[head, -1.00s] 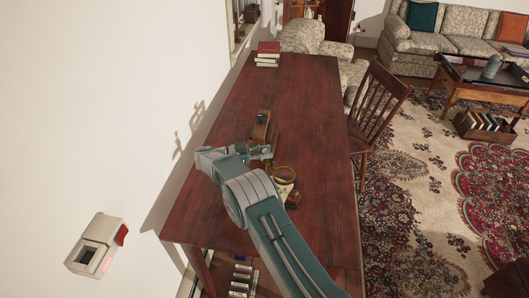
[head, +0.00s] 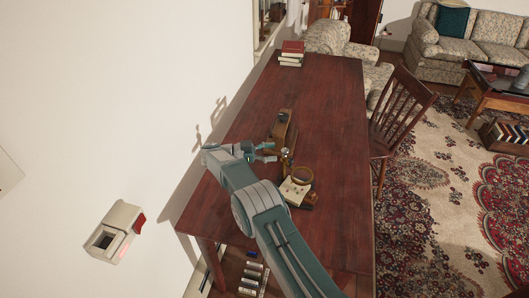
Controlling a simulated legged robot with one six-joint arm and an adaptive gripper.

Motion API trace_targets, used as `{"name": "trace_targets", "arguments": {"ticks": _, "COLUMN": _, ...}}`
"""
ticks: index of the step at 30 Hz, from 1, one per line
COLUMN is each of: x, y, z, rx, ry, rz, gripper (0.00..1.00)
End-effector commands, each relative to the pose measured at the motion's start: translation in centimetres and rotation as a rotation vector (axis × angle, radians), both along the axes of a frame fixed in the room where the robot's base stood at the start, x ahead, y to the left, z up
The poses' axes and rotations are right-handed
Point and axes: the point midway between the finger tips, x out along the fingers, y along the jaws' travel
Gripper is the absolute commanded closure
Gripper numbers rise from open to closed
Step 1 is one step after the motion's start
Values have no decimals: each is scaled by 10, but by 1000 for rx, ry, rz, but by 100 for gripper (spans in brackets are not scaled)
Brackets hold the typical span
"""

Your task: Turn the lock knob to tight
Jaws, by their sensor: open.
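A wooden instrument lies on the dark red table (head: 325,95) in the head view. It has a long brown wooden part (head: 284,128), a brass ring (head: 303,175) and a cream plate (head: 294,191). A small, pale, round knob-like part (head: 286,153) shows between the wooden part and the ring. I cannot tell for sure that it is the lock knob, or how it is turned. My gripper (head: 270,152) is open, just left of this small part, with its fingers pointing right. I cannot tell whether they touch it. My arm hides part of the table's near left side.
Stacked books (head: 291,53) stand at the table's far end. A wooden chair (head: 402,105) is at its right side. The white wall (head: 110,90) runs along the left, with a cream box (head: 115,232) fixed to it. The table's middle and right are clear.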

Motion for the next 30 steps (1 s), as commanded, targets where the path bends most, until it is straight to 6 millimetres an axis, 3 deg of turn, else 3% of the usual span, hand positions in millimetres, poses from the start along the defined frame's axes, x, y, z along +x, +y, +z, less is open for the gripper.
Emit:
{"name": "trace_targets", "arguments": {"ticks": 10, "x": -3, "y": 28, "z": -1, "rx": 0, "ry": 0, "rz": 0, "gripper": 27}}
{"name": "trace_targets", "arguments": {"ticks": 27, "x": -3, "y": 31, "z": 0, "rx": 0, "ry": -1, "rz": 1, "gripper": 27}}
{"name": "trace_targets", "arguments": {"ticks": 30, "x": 6, "y": 27, "z": 14, "rx": 3, "ry": -26, "rz": 31, "gripper": 27}}
